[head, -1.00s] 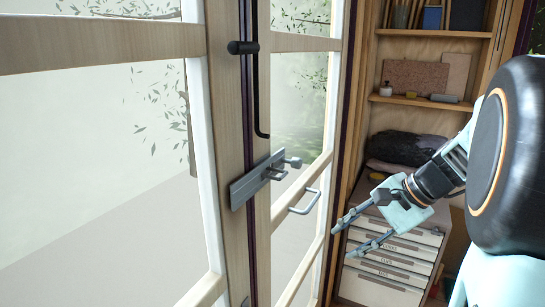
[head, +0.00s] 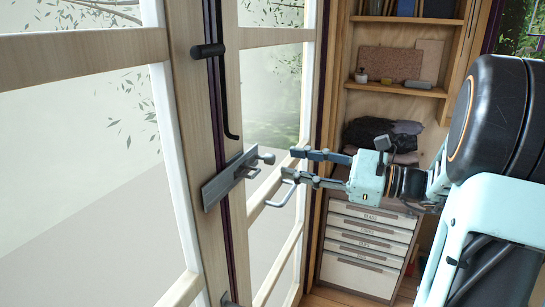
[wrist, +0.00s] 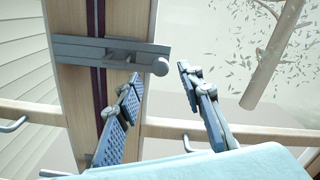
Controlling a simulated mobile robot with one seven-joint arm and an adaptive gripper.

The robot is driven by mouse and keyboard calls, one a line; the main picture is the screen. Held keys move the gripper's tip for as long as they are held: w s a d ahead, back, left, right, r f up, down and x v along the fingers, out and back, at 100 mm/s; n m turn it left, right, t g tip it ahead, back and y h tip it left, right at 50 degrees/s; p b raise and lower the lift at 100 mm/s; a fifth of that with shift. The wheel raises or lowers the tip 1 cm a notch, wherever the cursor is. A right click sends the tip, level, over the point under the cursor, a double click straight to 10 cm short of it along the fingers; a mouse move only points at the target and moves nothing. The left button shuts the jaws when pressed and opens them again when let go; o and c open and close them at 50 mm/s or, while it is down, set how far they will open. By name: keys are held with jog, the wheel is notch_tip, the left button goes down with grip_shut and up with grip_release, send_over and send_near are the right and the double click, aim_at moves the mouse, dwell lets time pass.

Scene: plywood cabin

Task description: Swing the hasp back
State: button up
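The hasp (head: 228,180) is a grey metal bar lying across the meeting stiles of the two glazed door leaves. A short arm with a rounded knob (head: 268,158) sticks out at its right end. The hasp also shows in the wrist view (wrist: 88,50), with the round knob (wrist: 161,66) at its right end. My gripper (head: 289,163) is open and empty, its fingers pointing left at the knob from just to its right. In the wrist view the knob appears between the two fingertips (wrist: 157,73). I see no clear contact.
A U-shaped pull handle (head: 283,194) sits on the right leaf just below my lower finger. A black rod with a knob (head: 208,50) runs down the stile above the hasp. A drawer unit (head: 365,245) and shelves stand behind my arm.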

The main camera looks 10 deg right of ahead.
aim_at(274, 159)
jog(key=x, duration=0.6)
jog(key=shift+p, duration=0.35)
jog(key=shift+c, duration=0.2)
grip_shut()
